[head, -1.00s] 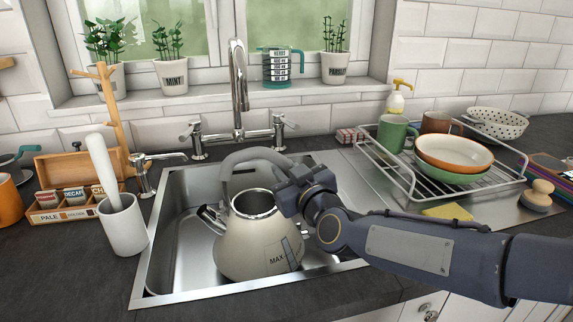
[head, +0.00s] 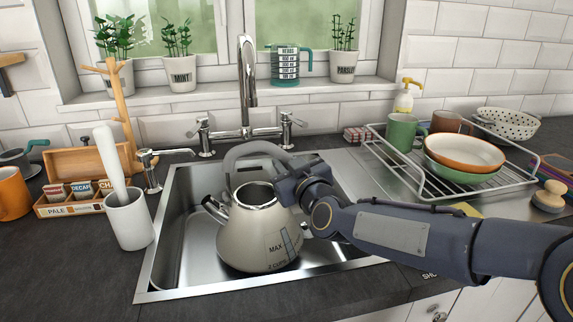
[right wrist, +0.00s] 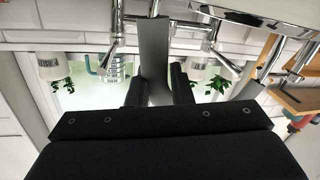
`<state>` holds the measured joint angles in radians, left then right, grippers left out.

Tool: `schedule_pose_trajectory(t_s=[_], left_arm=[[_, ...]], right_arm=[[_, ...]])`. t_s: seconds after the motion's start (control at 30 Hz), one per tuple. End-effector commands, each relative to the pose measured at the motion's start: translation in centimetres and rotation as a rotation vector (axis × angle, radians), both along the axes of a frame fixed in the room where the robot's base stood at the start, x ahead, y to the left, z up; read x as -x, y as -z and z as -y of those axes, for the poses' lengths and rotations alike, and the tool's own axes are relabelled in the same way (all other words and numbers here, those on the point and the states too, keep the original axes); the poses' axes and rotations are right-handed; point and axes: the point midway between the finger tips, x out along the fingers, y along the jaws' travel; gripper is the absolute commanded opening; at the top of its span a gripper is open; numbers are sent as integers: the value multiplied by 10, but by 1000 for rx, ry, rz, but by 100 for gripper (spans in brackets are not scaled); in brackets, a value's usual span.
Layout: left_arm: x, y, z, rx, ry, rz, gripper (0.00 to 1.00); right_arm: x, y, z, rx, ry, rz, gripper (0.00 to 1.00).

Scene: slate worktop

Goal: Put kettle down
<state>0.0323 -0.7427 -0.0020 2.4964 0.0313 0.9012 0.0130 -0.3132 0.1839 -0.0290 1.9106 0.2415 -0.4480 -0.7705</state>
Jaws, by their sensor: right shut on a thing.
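The cream kettle (head: 248,238) with a grey arched handle (head: 232,160) is upright inside the sink basin (head: 178,262). Its round top opening shows, its spout points left, and MAX marking is on its front. I cannot tell whether its base touches the basin floor. My right gripper (head: 287,178) reaches in from the right and is shut on the kettle's handle. In the right wrist view, the grey handle (right wrist: 153,45) stands between my right gripper's two dark fingers (right wrist: 157,90). My left gripper is not in view.
The tap (head: 246,85) rises behind the basin. A dish rack (head: 410,180) with bowls and mugs stands right. A white pot with a pestle (head: 129,222) and a wooden tea box (head: 75,205) stand left. Bare worktop (head: 60,280) lies at front left.

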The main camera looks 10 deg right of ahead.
Motion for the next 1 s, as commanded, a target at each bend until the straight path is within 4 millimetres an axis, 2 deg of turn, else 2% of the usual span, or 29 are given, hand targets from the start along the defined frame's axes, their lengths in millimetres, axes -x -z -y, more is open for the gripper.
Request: schedule_pose_trajectory(t_s=[0.03,0.2,0.23,0.4,0.73,1.0], left_arm=[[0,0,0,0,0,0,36],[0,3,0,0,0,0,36],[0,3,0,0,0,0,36],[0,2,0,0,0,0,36],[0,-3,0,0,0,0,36],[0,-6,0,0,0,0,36]], right_arm=[[0,-5,0,-5,2,9,0],[0,-1,0,-5,2,9,0],[0,4,0,0,0,0,21],[0,3,0,0,0,0,41],[1,-3,0,0,0,1,41],[44,-3,9,0,0,2,41]])
